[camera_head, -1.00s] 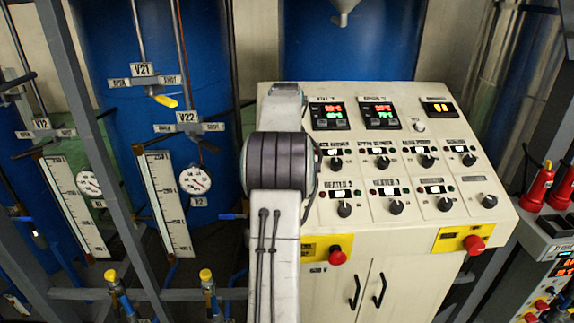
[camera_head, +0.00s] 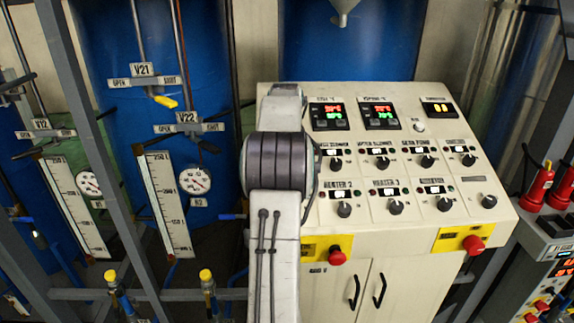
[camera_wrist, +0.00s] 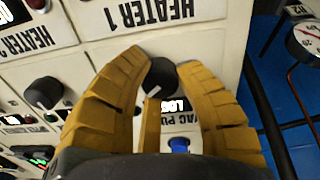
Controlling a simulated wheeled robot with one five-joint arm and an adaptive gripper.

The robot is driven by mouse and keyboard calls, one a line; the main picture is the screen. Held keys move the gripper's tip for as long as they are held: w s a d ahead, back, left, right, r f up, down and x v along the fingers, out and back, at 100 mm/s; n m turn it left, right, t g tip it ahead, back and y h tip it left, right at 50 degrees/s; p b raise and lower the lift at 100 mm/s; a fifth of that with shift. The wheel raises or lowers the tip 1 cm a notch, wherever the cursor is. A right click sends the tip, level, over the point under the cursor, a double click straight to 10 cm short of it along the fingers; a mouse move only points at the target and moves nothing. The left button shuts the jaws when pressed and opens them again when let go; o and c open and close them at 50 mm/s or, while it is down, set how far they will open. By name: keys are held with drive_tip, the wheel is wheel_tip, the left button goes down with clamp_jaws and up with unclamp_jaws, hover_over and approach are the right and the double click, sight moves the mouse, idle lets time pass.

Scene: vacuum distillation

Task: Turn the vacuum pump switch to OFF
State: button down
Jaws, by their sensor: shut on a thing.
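In the wrist view, the two yellow fingers of my gripper (camera_wrist: 157,68) are around a black rotary knob (camera_wrist: 160,76), the vacuum pump switch, with their tips at its sides. The gripper is shut on it. A white mark shows on the knob's lower edge. In the head view, my arm hides my gripper and this knob at the left side of the cream control panel (camera_head: 490,225).
A second black knob (camera_wrist: 43,92) is left of my fingers in the wrist view, and a HEATER 1 label (camera_wrist: 145,17) lies above. The panel has several knobs and two red emergency buttons (camera_head: 337,257). Pipes and a gauge (camera_head: 194,179) stand left of my arm.

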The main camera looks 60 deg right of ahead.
drive_tip(key=shift+a+f+n, duration=0.1)
drive_tip(key=shift+f+n, duration=0.05)
drive_tip(key=shift+n, duration=1.85)
drive_tip(key=c, duration=0.8)
unclamp_jaws()
drive_tip(key=shift+c, duration=0.2)
drive_tip(key=v, duration=1.2)
drive_tip(key=shift+o, duration=0.3)
